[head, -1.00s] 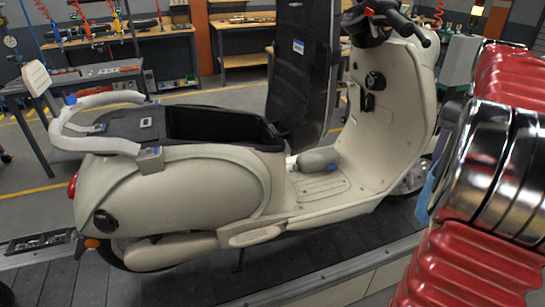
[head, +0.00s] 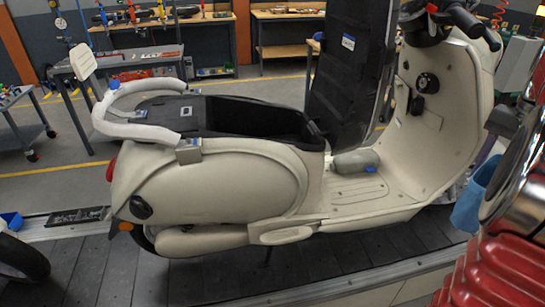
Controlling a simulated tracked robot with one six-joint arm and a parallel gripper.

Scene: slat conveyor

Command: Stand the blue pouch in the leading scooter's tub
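The cream scooter (head: 225,190) stands on the slats facing right, its black seat (head: 345,70) tipped up. Its open black tub (head: 308,143) lies behind the raised seat; the inside is dark and its floor is hidden. A light blue pouch (head: 468,208) hangs at the right, in front of the scooter's front end, partly covered by my arm. A dark part of my gripper (head: 503,122) shows just above the pouch. The fingertips are hidden, so their grip on it does not show. The pouch is well right of the tub.
A grey rolled item (head: 356,162) lies on the scooter's footboard. A cream grab rail (head: 130,125) curves around the tub's rear. Part of another scooter's wheel (head: 20,262) shows at lower left. The dark slat conveyor (head: 190,277) runs below. Benches stand behind.

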